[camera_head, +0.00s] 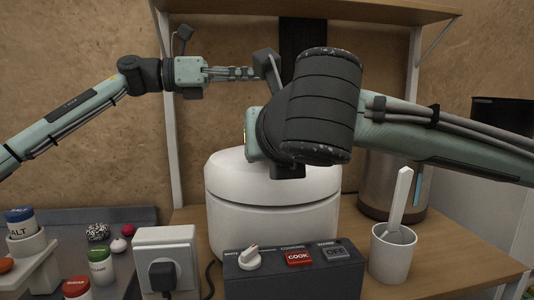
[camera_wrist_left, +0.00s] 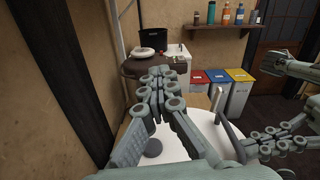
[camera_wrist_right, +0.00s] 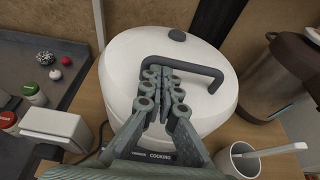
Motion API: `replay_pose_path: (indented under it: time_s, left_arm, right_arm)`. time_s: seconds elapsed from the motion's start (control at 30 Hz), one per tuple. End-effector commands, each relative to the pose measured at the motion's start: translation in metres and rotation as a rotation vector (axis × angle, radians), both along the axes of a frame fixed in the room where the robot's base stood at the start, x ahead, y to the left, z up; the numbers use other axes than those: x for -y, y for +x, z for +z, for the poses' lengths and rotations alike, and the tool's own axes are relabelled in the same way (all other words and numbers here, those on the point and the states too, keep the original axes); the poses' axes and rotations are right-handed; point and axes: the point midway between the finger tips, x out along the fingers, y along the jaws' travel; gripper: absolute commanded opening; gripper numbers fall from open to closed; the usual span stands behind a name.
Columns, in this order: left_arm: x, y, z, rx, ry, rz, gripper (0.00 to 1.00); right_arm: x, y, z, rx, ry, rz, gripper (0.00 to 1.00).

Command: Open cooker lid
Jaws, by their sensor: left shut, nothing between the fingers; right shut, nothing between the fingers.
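The white cooker (camera_head: 272,215) stands on the wooden counter, its rounded lid (camera_head: 228,172) down on the body. In the right wrist view the lid (camera_wrist_right: 120,75) carries a dark bar handle (camera_wrist_right: 200,68) and a small dark round piece near its far edge. My right gripper (camera_wrist_right: 163,75) is shut and empty over the lid, its fingers overlapping the handle's left part; I cannot tell whether they touch. In the head view my right wrist hides that gripper and the handle. My left gripper (camera_head: 258,73) is shut and empty, above and behind the cooker; its fingers also show in the left wrist view (camera_wrist_left: 160,80).
A control box (camera_head: 292,277) with a knob, red COOK button and OFF button stands before the cooker. A white cup (camera_head: 391,255) with a utensil and a metal pot (camera_head: 375,190) stand right. A socket block (camera_head: 166,260) and jars stand left. A shelf (camera_head: 350,10) hangs above.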

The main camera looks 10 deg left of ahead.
Motion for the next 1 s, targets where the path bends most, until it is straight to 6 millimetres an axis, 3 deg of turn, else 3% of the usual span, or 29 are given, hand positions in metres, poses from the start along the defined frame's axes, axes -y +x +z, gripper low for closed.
replay_pose_path:
  time_s: [0.1, 0.33, 0.7, 1.0]
  left_arm:
    - [0.000, 0.000, 0.000, 0.000, 0.000, 0.000, 0.02]
    - [0.000, 0.000, 0.000, 0.000, 0.000, 0.000, 0.31]
    - [-0.005, -0.002, 0.000, 0.000, -0.001, 0.001, 0.31]
    - [-0.057, -0.022, -0.001, -0.002, -0.001, 0.004, 0.31]
  right_arm:
    - [0.000, 0.000, 0.001, 0.002, 0.001, 0.000, 0.00]
    - [0.000, 0.000, 0.001, 0.001, 0.002, 0.000, 0.00]
    - [0.000, 0.000, 0.001, 0.001, 0.002, 0.000, 0.00]
    - [0.000, 0.000, 0.001, 0.001, 0.002, 0.000, 0.00]
